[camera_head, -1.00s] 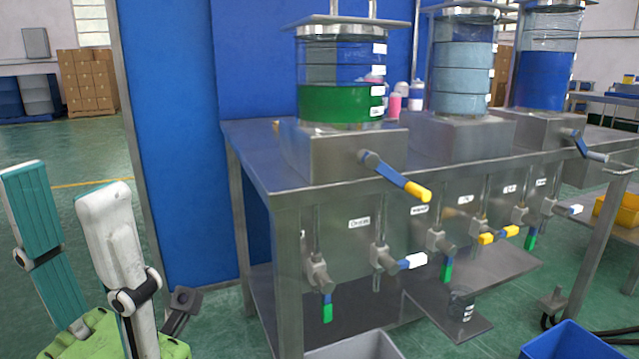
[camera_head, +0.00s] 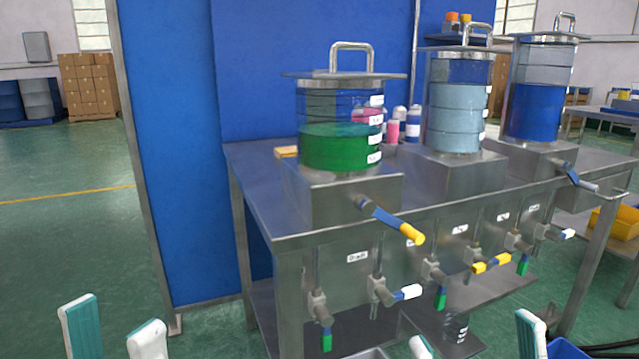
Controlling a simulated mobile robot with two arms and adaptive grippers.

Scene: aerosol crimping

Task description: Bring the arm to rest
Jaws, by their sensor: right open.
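My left gripper (camera_head: 115,335) shows at the bottom left edge. Its two white and teal fingers stand apart with nothing between them. My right gripper (camera_head: 475,340) shows at the bottom right, its white and teal fingertips wide apart with nothing held. The lower parts of both grippers and both arms are cut off by the frame edge.
A steel table (camera_head: 250,190) carries tanks of green (camera_head: 340,148), light blue (camera_head: 455,118) and blue (camera_head: 535,110) liquid. Valve levers, one with a yellow tip (camera_head: 411,234), stick out in front. A blue bin (camera_head: 565,349) stands at the lower right. The left floor (camera_head: 60,240) is clear.

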